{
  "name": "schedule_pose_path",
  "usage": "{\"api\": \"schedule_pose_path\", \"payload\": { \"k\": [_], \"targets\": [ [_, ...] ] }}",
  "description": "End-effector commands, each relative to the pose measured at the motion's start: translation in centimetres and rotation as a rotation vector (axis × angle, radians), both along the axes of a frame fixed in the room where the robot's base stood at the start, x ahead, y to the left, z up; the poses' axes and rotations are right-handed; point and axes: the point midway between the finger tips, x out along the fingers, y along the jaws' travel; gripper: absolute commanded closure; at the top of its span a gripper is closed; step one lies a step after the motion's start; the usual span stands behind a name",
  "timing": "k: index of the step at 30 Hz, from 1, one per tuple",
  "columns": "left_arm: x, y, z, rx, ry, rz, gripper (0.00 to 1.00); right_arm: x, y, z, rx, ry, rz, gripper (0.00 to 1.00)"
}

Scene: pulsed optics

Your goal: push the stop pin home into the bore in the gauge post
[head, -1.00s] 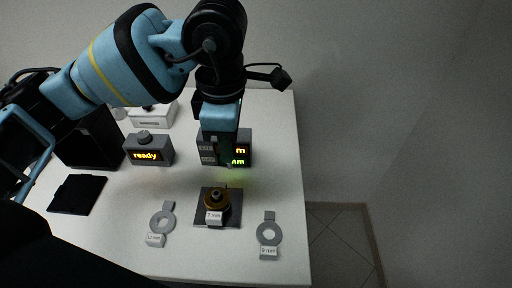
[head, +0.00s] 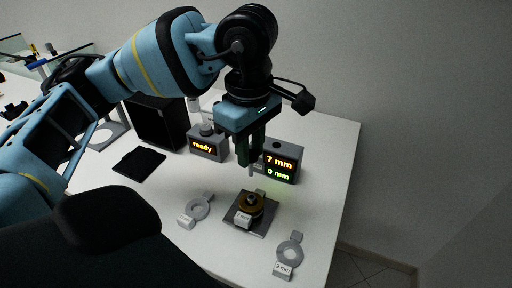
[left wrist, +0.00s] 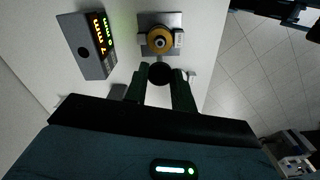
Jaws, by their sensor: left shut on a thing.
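The gauge post (head: 251,199) stands upright on a square metal plate (head: 262,226), with a brass-coloured ring around it and a small label in front. In the left wrist view the post (left wrist: 178,40) and ring lie just beyond the fingertips. My left gripper (head: 250,160) points down above the post, shut on the stop pin (head: 251,171), whose grey lower end shows below the fingers. The pin's dark round head (left wrist: 160,73) shows between the fingers in the left wrist view. The pin is apart from the post; the bore cannot be made out clearly. My right gripper is not in view.
A display box (head: 282,161) reading 7 mm and 0 mm stands just behind my gripper. A "ready" box (head: 208,144) is to its left. Flat grey ring gauges lie left (head: 197,208) and right (head: 290,250) of the plate. A black pad (head: 138,163) lies farther left.

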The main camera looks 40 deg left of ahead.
Motion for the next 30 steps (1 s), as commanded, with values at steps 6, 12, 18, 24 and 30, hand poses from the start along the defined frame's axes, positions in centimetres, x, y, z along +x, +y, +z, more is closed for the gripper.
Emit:
{"api": "schedule_pose_path", "payload": {
  "k": [6, 12, 18, 24, 30],
  "targets": [
    [0.0, 0.0, 0.0, -0.001, 0.0, 0.0, 0.96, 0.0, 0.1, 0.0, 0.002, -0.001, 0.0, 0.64],
    [0.0, -0.1, -0.5, -0.001, 0.003, 0.001, 0.96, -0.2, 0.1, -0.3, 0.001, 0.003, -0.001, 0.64],
    [0.0, 0.0, -1.9, -0.001, 0.005, 0.001, 0.96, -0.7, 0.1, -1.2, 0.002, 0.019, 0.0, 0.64],
    [0.0, 0.0, -3.7, 0.0, 0.006, 0.002, 0.96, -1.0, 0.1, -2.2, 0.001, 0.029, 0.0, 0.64],
    [0.0, 0.0, -5.1, -0.001, 0.005, 0.002, 0.96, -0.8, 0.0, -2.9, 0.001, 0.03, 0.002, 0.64]
  ]
}}
